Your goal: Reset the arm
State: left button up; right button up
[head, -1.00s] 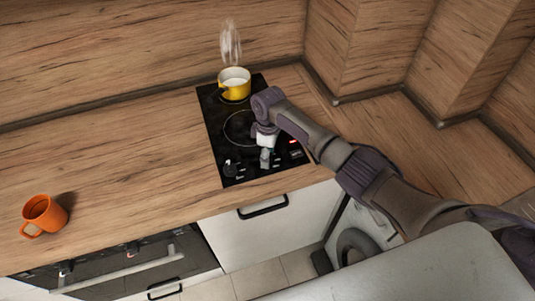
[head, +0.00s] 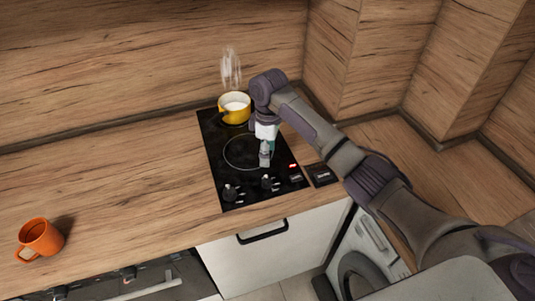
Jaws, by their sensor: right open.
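My right gripper (head: 265,157) is open and empty. It points down over the black hob (head: 217,165), above the middle of the cooktop, in front of the yellow pot. My right arm reaches in from the lower right. The yellow pot (head: 236,114) with white inside stands on the rear burner and steam rises from it. My left gripper is not in the head view.
Two knobs (head: 230,191) and a red display light sit at the hob's front. An orange mug (head: 40,237) stands at the far left of the wooden counter (head: 120,180). A wood splashback (head: 150,60) bounds the back. The counter between mug and hob is clear.

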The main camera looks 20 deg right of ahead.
jog(key=shift+m+t+y, duration=0.3)
jog(key=shift+m+y, duration=0.2)
jog(key=shift+m, duration=0.1)
jog(key=s+a+f, duration=0.1)
jog(key=s+f, duration=0.1)
jog(key=s, duration=0.1)
jog(key=s+a+f, duration=0.2)
jog(key=s+f, duration=0.1)
jog(key=s+a+f, duration=0.1)
jog(key=s+f, duration=0.2)
jog(key=shift+a+f, duration=0.2)
jog(key=s+d+f+m+t, duration=0.2)
jog(key=s+m, duration=0.3)
jog(key=s, duration=1.1)
jog(key=s+d+r+m+t+h, duration=0.1)
jog(key=s+d+r+m, duration=0.1)
jog(key=s+d, duration=0.15)
jog(key=s+d+r+m, duration=0.2)
jog(key=s, duration=0.3)
notch_tip(320, 180, down, 32)
jog(key=s+f+g+b, duration=0.1)
jog(key=s+b, duration=0.1)
jog(key=b, duration=0.3)
jog(key=s+d+f+g+b, duration=0.1)
jog(key=s+d+f+b, duration=0.2)
jog(key=s+f, duration=1.3)
notch_tip(320, 180, down, 3)
jog(key=shift+f+n+b, duration=0.1)
jog(key=shift+n+b, duration=0.3)
jog(key=shift+b, duration=0.2)
